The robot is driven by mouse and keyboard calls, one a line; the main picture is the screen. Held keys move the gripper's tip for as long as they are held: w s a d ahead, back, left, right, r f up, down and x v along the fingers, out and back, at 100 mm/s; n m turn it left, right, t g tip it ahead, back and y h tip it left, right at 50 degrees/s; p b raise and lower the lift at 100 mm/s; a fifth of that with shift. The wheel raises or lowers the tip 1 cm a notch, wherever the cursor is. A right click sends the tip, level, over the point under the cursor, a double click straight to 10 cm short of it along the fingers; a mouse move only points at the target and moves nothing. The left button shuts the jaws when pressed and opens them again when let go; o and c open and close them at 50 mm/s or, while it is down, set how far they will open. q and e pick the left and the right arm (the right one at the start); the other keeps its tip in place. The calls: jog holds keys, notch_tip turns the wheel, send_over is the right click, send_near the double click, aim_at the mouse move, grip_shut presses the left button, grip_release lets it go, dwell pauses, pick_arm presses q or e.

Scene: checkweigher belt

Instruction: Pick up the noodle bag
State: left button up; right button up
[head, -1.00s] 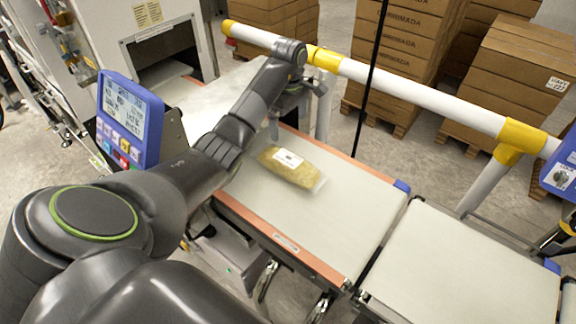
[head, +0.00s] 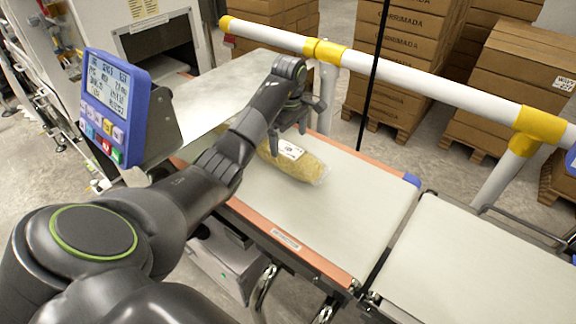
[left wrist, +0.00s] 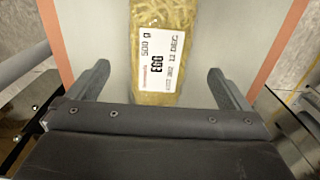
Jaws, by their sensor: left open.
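The noodle bag (head: 299,164) lies flat on the belt (head: 340,215) in the head view. It is a clear bag of yellow noodles with a white label. In the left wrist view the noodle bag (left wrist: 163,30) lies lengthwise between the two fingers, its label reading "EGG" and "500 g". My left gripper (head: 289,136) is open over the bag's far-left end, with a finger on each side of the bag in the left wrist view (left wrist: 160,85). My right gripper is not in view.
A blue display unit (head: 112,105) stands at the left near my arm. A white and yellow rail (head: 420,86) runs behind the belt. A second belt section (head: 480,255) to the right is empty. Stacked cartons (head: 405,50) stand behind the rail.

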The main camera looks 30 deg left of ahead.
aim_at(288, 149)
pick_arm(q)
notch_tip(288, 149, down, 2)
jog(key=shift+f+b, duration=0.2)
jog(key=shift+b, duration=0.5)
jog(key=shift+f, duration=0.15)
jog(key=f+p, duration=0.2)
jog(key=f, duration=0.1)
jog(key=shift+a+f, duration=0.2)
jog(key=shift+f, duration=0.65)
jog(key=shift+w, duration=0.1)
jog(key=c, duration=1.5)
jog(key=shift+o, duration=0.2)
jog(key=shift+r, duration=0.1)
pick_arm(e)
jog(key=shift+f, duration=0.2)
pick_arm(q)
jog(key=shift+r, duration=0.1)
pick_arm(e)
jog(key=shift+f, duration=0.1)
